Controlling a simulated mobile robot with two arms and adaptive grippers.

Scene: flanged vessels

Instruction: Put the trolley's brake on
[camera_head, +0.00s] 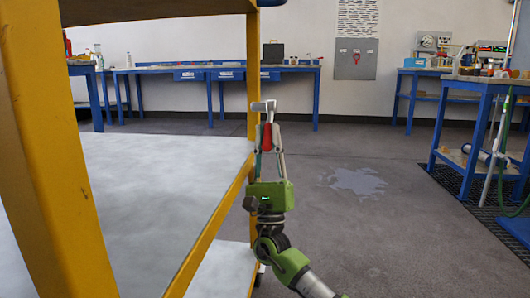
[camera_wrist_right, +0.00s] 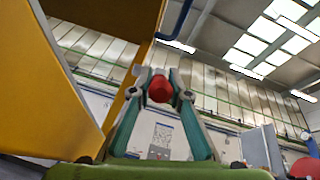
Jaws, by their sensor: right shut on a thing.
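The trolley is a yellow frame with pale grey shelves; its near post (camera_head: 50,150) fills the left of the head view, and its middle shelf (camera_head: 150,180) is bare. At its far right post, a red grip (camera_head: 267,138) sits below a light grey fitting (camera_head: 263,106). My right gripper (camera_head: 267,136) reaches up along that post and is shut on the red grip. In the right wrist view the red grip (camera_wrist_right: 160,88) shows as a round end between the two fingertips (camera_wrist_right: 160,92). The fingers partly hide it. My left gripper is not in view.
Blue workbenches (camera_head: 220,72) stand along the back wall. Another blue bench (camera_head: 480,85) with equipment stands at the right, over a dark floor grating. A pale puddle-like patch (camera_head: 355,182) lies on the floor right of the trolley. The floor between is clear.

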